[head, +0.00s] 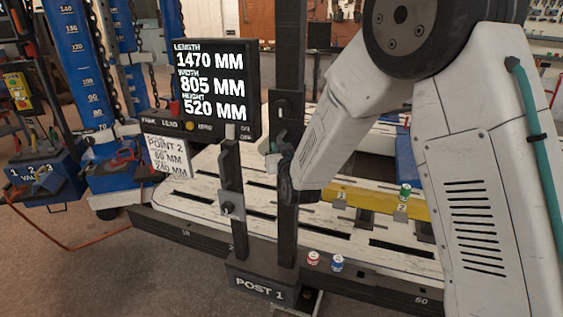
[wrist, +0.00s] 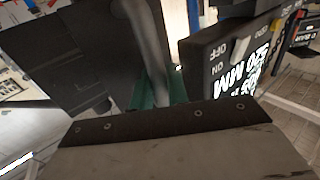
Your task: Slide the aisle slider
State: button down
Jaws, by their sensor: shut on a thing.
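POST 1 (head: 262,288) stands at the front edge of the bench with a shorter left upright and a taller right upright (head: 288,225). A dark slider plate with a knob (head: 283,107) is on the taller upright; I take this as the aisle slider. My gripper (head: 275,158) is at the taller upright, just below that plate, shut on a part there; its fingertips are partly hidden. In the wrist view a grey bar (wrist: 150,40) runs down to the green finger pads, in front of a broad dark surface (wrist: 75,60). A second slider (head: 231,206) sits on the shorter upright.
A display box (head: 212,85) reading 1470, 805 and 520 MM is close left of my gripper; it also shows in the wrist view (wrist: 245,60). A red can (head: 313,258) and a blue can (head: 337,263) stand right of the post. A yellow beam (head: 370,202) crosses the slotted bench.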

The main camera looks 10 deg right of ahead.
jog(key=shift+r, duration=0.35)
jog(key=c, duration=1.5)
grip_release()
jog(key=shift+a, duration=0.1)
jog(key=shift+o, duration=0.2)
jog(key=shift+s, duration=0.1)
jog(key=s+d, duration=0.1)
jog(key=s, duration=0.6)
jog(key=shift+s, duration=0.3)
jog(key=shift+f, duration=0.1)
